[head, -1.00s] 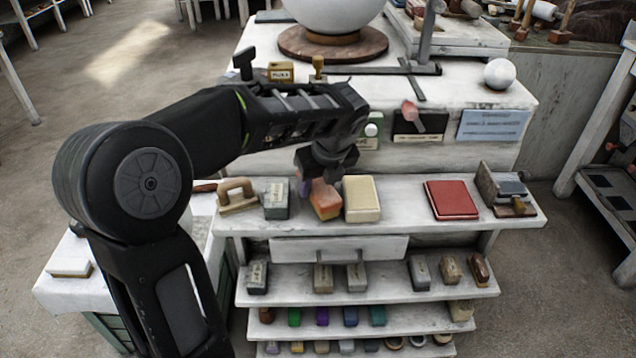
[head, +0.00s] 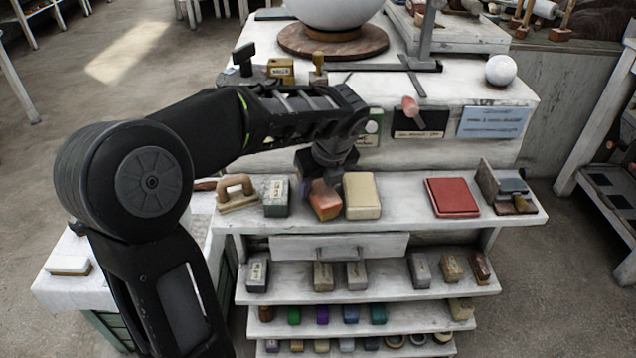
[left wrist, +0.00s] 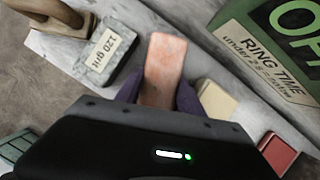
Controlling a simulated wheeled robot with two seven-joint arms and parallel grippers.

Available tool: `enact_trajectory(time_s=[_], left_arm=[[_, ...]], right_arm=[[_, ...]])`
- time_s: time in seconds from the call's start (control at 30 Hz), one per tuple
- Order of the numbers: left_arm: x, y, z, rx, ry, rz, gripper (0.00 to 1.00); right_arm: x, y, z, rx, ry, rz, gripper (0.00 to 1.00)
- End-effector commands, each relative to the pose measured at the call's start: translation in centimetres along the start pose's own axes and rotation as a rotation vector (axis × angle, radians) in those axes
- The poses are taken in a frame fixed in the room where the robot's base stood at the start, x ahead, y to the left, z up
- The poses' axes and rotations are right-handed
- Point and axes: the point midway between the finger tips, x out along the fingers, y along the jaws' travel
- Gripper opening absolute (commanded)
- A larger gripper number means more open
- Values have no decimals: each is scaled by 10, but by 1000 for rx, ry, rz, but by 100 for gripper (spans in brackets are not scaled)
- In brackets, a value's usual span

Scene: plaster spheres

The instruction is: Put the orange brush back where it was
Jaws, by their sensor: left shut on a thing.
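The orange brush (head: 325,203) is a blocky orange-pink piece at the upper shelf (head: 400,212), between a grey-green block (head: 276,197) and a cream block (head: 362,196). My left gripper (head: 321,186) comes down over it from above and is shut on it. In the left wrist view the brush (left wrist: 164,70) sits between the two purplish fingers (left wrist: 165,92), with its far end sticking out past them. Its underside is hidden, so I cannot tell whether it touches the shelf. My right gripper is not in view.
A wooden-handled float (head: 237,196) stands at the shelf's left end. A red box (head: 452,197) and a small metal device (head: 508,190) are to the right. Bare shelf lies between the cream block and red box. A green sign (left wrist: 270,45) stands close behind the gripper.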

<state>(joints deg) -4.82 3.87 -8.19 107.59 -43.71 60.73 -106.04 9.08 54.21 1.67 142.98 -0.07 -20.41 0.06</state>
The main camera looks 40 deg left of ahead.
Motion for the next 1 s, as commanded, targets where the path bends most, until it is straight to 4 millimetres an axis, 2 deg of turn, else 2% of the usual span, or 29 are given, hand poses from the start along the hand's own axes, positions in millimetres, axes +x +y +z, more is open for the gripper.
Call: enact_trajectory(time_s=[0.1,0.13,0.4,0.77,1.0], left_arm=[[3,0,-1,0,0,0,0],[2,0,-1,0,0,0,47],[2,0,-1,0,0,0,69],[-1,0,-1,0,-1,-1,70],[-32,-1,0,1,-3,-4,70]], right_arm=[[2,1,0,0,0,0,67],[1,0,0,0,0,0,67],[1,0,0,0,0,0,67],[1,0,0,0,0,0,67],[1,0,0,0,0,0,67]])
